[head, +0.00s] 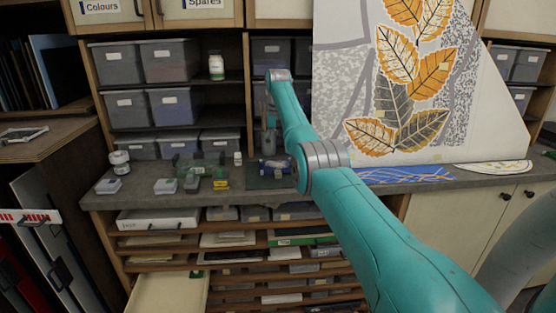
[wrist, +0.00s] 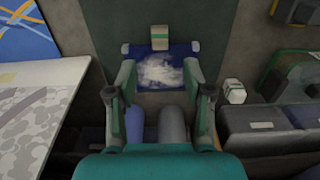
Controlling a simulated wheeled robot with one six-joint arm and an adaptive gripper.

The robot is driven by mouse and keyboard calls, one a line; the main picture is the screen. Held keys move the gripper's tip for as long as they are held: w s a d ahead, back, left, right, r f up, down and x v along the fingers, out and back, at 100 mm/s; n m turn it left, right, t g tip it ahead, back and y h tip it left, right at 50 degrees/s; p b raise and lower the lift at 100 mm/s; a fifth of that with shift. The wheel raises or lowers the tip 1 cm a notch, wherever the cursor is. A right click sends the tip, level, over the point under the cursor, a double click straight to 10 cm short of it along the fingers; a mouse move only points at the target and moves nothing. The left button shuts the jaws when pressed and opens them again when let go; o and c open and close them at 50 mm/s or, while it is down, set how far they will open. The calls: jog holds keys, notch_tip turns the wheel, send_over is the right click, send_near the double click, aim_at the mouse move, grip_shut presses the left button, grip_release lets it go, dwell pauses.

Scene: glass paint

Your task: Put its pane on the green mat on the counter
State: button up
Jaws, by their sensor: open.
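A dark green mat (wrist: 130,28) lies on the counter; part of it also shows in the head view (head: 262,183). A dark blue pane (wrist: 188,55) with a white cloudy pattern is at the mat's near part in the wrist view. A small cream block with a green band (wrist: 160,38) is at its far edge. My gripper (wrist: 160,72) is open, with one finger on each side of the pane. I cannot tell whether the fingers touch it. In the head view a dark blue piece (head: 284,165) shows beside my arm, and my gripper is mostly hidden.
A tall leaf-patterned panel (head: 350,85) leans at the right of the counter (head: 140,194), with a blue patterned sheet (head: 405,174) below it. Several small boxes, a white-lidded jar (head: 120,162) and a green rack (head: 198,163) stand left. Grey bins fill the shelves.

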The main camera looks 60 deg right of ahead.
jog(key=shift+r, duration=1.1)
